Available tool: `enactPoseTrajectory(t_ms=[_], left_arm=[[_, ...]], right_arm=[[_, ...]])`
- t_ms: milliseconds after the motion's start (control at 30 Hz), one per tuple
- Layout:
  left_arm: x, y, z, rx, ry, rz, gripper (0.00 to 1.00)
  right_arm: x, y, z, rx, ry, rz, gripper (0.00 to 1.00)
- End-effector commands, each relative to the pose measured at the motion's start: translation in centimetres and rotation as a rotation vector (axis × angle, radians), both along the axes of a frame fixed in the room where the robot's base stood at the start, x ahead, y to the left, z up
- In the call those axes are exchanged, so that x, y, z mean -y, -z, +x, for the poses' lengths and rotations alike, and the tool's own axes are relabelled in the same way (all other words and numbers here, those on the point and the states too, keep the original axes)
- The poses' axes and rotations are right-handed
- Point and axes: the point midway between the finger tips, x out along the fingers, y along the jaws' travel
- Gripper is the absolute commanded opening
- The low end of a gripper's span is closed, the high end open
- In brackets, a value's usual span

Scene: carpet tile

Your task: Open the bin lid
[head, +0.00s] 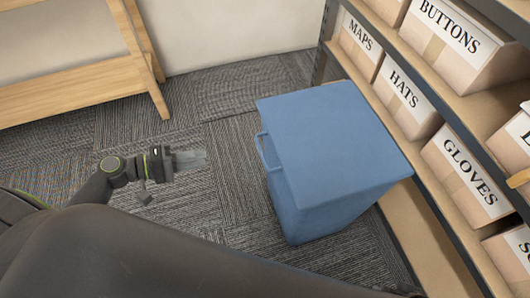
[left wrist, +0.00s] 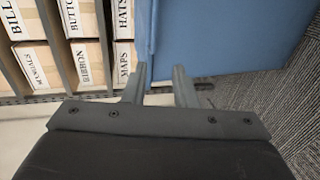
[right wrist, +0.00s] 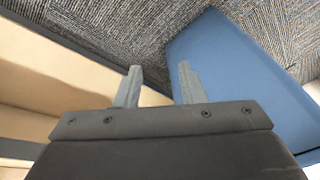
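The blue bin (head: 315,190) stands upright on the carpet, with its lid (head: 330,125) lying flat and shut on top. A loop handle (head: 262,152) sticks out from its left side near the top. My left gripper (head: 204,158) is left of the handle, pointing at it, with a gap between. In the left wrist view its fingers (left wrist: 160,80) are apart and empty, with the blue bin (left wrist: 220,38) beyond. My right gripper is outside the head view. In the right wrist view its fingers (right wrist: 159,82) are apart and empty, with the blue bin (right wrist: 235,80) beyond on the right.
A shelf unit with labelled boxes (head: 466,180) stands close along the bin's right side. A wooden frame piece (head: 75,92) stands at the back left by the wall. Carpet (head: 225,185) is clear between my left gripper and the bin.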

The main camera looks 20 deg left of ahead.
Motion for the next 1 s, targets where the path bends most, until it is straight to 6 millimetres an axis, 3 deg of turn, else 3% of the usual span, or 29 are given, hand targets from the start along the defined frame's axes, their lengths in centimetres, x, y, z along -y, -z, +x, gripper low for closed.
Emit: enactPoseTrajectory(t_ms=[267, 1000], left_arm=[[1.8, -0.4, 0.8, 0.011, 0.018, -0.03, 0.25], [12.8, 2.5, 8.3, 0.008, 0.014, -0.028, 0.25]], right_arm=[[-0.1, -0.5, 0.0, 0.006, -0.003, 0.004, 0.36], [-0.3, -0.8, 0.3, 0.028, -0.006, 0.01, 0.36]])
